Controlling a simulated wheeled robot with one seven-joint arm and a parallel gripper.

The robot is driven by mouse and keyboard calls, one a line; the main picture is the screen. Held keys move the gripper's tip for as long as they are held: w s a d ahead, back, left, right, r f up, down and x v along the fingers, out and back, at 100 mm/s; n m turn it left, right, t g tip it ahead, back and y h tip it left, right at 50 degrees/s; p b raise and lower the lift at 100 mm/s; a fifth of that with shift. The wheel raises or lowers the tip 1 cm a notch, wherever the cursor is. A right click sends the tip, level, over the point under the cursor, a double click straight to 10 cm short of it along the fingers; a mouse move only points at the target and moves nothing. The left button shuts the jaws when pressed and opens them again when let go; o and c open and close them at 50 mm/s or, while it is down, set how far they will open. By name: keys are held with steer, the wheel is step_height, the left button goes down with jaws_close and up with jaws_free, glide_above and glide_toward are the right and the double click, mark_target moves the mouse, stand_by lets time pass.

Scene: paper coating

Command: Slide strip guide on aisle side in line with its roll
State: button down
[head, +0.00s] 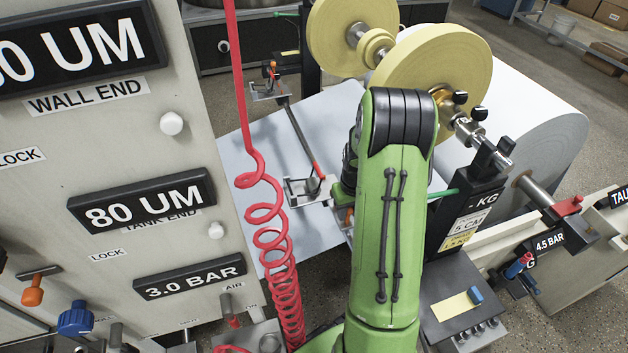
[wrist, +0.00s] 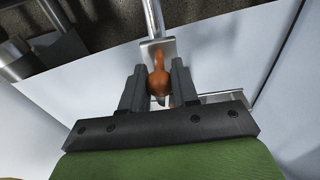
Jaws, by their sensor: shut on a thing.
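My gripper (wrist: 158,88) is shut on the orange knob (wrist: 158,78) of a strip guide in the wrist view. The guide's grey metal plate (wrist: 172,47) shows beyond the knob, on a bright rod (wrist: 152,16). I take this to be the aisle-side guide. In the head view my green arm hides my gripper and most of this guide. The near yellow roll (head: 435,60) stands on its shaft, partly behind my arm. The far yellow roll (head: 335,35) is further back. How the held guide lines up with its roll cannot be seen.
White paper (head: 235,165) runs beneath. A red coiled hose (head: 275,235) hangs before the control panel (head: 180,180) at left. A black KG post (head: 470,215) stands close right.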

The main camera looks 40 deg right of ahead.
steer(key=shift+s+a, duration=0.3)
steer(key=shift+s, duration=0.7)
steer(key=shift+s+a, duration=0.25)
steer(key=shift+s, duration=0.7)
steer(key=c, duration=0.8)
jaws_free()
steer(key=shift+c, duration=0.2)
step_height(320, 180, up, 20)
steer(key=s+p, duration=0.2)
steer(key=p, duration=0.7)
steer(key=shift+a, duration=0.3)
